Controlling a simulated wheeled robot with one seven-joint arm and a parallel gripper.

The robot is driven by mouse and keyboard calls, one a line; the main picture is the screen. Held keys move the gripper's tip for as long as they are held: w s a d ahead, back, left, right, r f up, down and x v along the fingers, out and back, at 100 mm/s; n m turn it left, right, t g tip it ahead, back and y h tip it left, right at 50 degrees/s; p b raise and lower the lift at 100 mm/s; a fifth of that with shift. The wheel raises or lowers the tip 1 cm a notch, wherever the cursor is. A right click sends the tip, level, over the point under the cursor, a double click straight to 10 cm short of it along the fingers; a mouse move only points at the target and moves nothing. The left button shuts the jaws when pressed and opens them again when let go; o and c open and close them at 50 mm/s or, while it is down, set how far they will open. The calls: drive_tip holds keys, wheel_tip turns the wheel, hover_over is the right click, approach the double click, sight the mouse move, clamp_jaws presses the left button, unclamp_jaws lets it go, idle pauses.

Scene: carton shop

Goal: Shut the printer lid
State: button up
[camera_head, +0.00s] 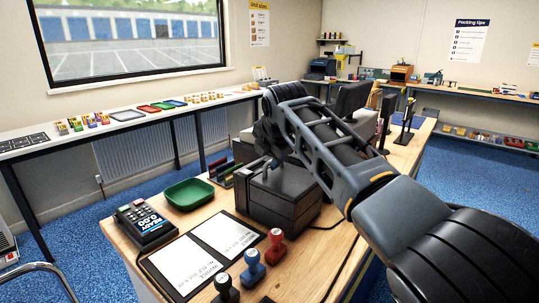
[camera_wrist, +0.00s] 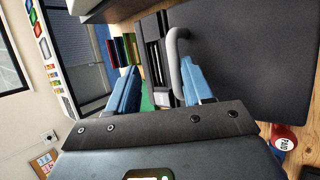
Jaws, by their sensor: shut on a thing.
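The printer (camera_head: 268,208) is a dark grey box on the wooden counter. Its broad dark lid panel (camera_wrist: 250,60) fills the right of the wrist view, with a grey bar handle (camera_wrist: 178,55) at its edge. My gripper (camera_head: 268,165) is at the printer's top edge; in the wrist view its blue fingers (camera_wrist: 160,80) are either side of the handle, shut on it. The handle lies close to the right finger. My arm and gripper hide part of the printer top, so I cannot tell the lid's exact angle.
A card reader (camera_head: 145,222), green tray (camera_head: 188,193), clipboard papers (camera_head: 222,236) and several stamps (camera_head: 252,268) crowd the counter to the left and front. A dark monitor (camera_head: 352,99) stands behind my arm. Blue floor (camera_head: 75,225) is open at left.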

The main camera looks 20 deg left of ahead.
drive_tip(key=shift+s+a+r, duration=0.15)
drive_tip(key=shift+a+r, duration=0.1)
drive_tip(key=shift+r, duration=0.05)
drive_tip(key=b+v, duration=0.1)
drive_tip(key=v, duration=0.6)
drive_tip(key=shift+d, duration=0.3)
drive_tip(key=shift+s, duration=0.1)
